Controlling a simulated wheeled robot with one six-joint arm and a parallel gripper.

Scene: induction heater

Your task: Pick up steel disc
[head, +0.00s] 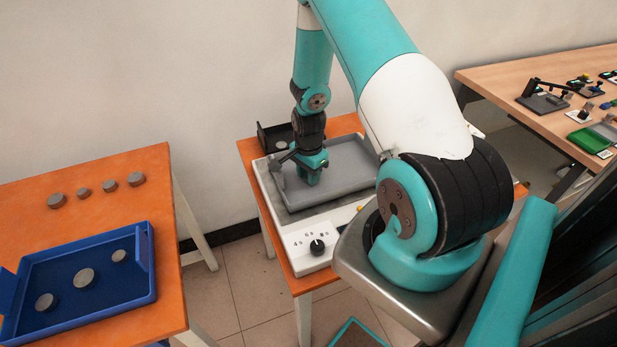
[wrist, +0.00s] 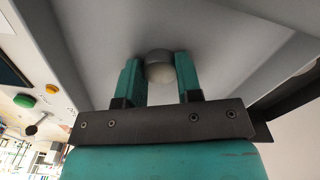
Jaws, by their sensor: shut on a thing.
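My gripper (wrist: 160,78) points down into the grey tray of the heater, near its left side in the head view, where the gripper also shows (head: 312,176). In the wrist view its two teal fingers are shut on a small round steel disc (wrist: 159,62), one finger on each side. The disc is at or close to the tray floor; I cannot tell whether it touches. In the head view the gripper hides this disc. The grey tray (head: 345,165) sits on the white heater with a black knob (head: 317,247).
A black bin (head: 268,137) holding a grey disc stands behind the heater. On the left orange table (head: 120,180), several grey discs lie in a row behind a blue tray (head: 150,290) with 3 discs inside. A wooden table (head: 530,75) with small parts stands at right.

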